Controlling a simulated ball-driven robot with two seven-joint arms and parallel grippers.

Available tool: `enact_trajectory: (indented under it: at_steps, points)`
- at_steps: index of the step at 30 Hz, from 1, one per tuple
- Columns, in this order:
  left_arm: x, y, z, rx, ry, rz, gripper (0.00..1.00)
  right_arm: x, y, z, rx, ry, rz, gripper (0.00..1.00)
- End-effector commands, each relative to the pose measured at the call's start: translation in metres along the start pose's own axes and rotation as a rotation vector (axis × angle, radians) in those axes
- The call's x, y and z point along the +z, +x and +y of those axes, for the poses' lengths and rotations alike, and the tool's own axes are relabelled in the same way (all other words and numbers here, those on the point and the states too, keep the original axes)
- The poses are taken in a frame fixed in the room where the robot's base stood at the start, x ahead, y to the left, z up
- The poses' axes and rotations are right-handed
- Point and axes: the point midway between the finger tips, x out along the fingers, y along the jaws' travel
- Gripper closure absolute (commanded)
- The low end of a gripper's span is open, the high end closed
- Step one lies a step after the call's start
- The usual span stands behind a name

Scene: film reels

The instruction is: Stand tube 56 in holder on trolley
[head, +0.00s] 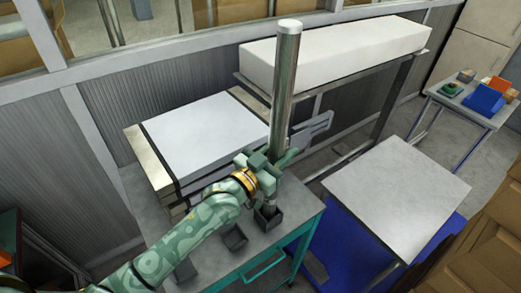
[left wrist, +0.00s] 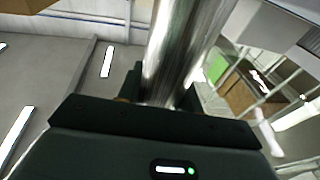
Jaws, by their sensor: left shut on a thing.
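The tube (head: 287,80) is a long shiny metal cylinder with a pale top end, standing about upright in the head view. It also shows in the left wrist view (left wrist: 178,50), rising from between the dark jaws. My left gripper (head: 272,168) is shut around its lower part. The tube's lower end is at a small dark square holder (head: 268,217) on the grey-topped trolley (head: 225,268) with a teal frame. The end looks to be at or inside the holder's mouth, but I cannot tell whether it rests on the bottom. No number is readable on the tube. My right gripper is not in view.
Two more dark holders stand nearer on the trolley, one in the middle (head: 235,238) and one partly behind my arm (head: 185,270). A white-topped bench (head: 205,130) and a long white block (head: 335,52) stand behind. A pale table (head: 395,190) is at right.

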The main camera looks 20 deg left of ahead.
Motion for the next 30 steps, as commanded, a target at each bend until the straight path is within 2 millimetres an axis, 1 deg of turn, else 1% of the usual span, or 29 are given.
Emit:
enact_trajectory:
  at_steps: [28,29,30]
  points:
    - [0.017,-0.002,0.000,0.000,0.000,0.003,1.00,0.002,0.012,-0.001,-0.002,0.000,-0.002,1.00]
    - [0.017,-0.002,0.000,0.000,0.000,0.003,0.62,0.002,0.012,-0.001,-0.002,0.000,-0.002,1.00]
    - [0.016,-0.002,0.000,0.000,0.000,0.003,0.55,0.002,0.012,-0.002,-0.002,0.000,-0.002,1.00]
